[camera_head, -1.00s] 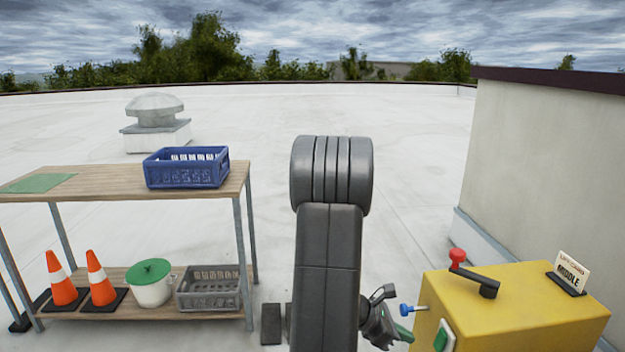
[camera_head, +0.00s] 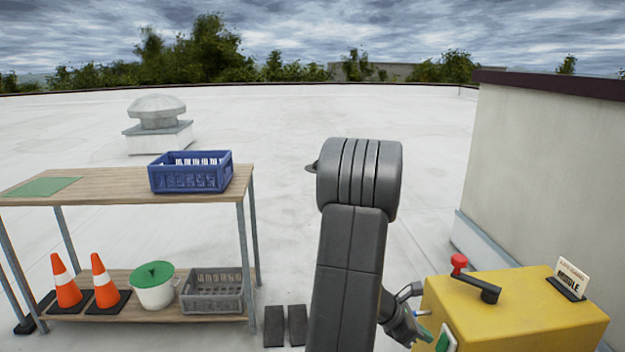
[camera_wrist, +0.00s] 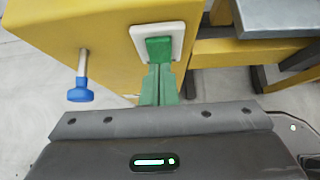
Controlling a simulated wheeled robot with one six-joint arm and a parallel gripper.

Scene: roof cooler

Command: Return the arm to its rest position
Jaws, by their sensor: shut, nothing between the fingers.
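My arm stands in the middle of the head view, its grey elbow (camera_head: 359,180) raised and its forearm folded down behind. My gripper (camera_head: 426,334) is low at the right, close to the left face of a yellow box (camera_head: 520,312). In the wrist view my green fingers (camera_wrist: 159,84) are shut together with nothing between them. Their tips are at a green rocker switch (camera_wrist: 158,47) in a white plate on the yellow box. I cannot tell whether they touch it. The switch shows partly in the head view (camera_head: 446,339).
A blue knob (camera_wrist: 80,94) sticks out beside the switch. A red-knobbed crank (camera_head: 459,261) and a card (camera_head: 571,277) are on the box top. A shelf at left holds a blue crate (camera_head: 190,181), grey crate (camera_head: 212,303), green-lidded pot (camera_head: 153,296) and cones (camera_head: 105,282). Roof behind is open.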

